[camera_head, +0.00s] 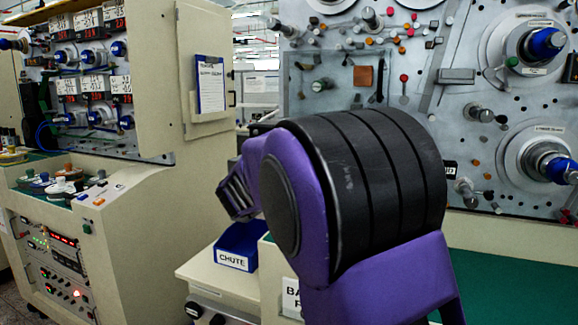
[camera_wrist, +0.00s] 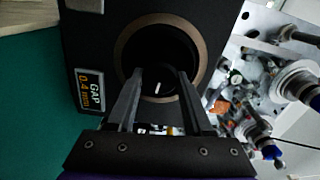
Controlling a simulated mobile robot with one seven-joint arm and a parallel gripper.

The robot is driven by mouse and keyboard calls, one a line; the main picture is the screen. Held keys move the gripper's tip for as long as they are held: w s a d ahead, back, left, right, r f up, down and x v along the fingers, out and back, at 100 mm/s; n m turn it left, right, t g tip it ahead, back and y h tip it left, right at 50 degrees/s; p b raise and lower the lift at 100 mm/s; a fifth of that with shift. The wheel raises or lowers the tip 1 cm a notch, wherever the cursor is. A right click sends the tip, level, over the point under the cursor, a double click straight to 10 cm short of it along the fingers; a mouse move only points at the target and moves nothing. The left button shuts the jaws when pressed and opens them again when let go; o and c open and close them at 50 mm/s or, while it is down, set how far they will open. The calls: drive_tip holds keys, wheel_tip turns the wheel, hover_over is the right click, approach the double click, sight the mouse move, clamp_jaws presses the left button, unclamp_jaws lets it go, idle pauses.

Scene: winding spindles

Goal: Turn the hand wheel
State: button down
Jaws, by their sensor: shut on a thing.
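In the wrist view, a black panel (camera_wrist: 88,45) with a "GAP 0.4 mm" label (camera_wrist: 90,91) fills the upper middle. A round opening with a tan rim (camera_wrist: 128,36) is set in it. Inside is the dark hand wheel (camera_wrist: 158,88) with a short white mark; its outline is hard to make out in the shadow. My gripper (camera_wrist: 157,74) reaches into the opening, one finger on each side of the hand wheel, shut on it. In the head view my purple and black arm stands in front, and the hand wheel is hidden.
A green surface (camera_wrist: 35,100) lies left of the panel. Metal spindles with blue ends (camera_wrist: 300,85) stand to the right. In the head view, a large spindle panel (camera_head: 440,110) is behind my arm, a blue "CHUTE" bin (camera_head: 236,246) beside it, and a beige machine (camera_head: 140,235) at left.

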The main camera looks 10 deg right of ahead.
drive_tip(key=shift+m, duration=0.6)
drive_tip(key=shift+c, duration=1.5)
unclamp_jaws()
drive_tip(key=v, duration=1.7)
drive_tip(key=shift+s+a, duration=0.2)
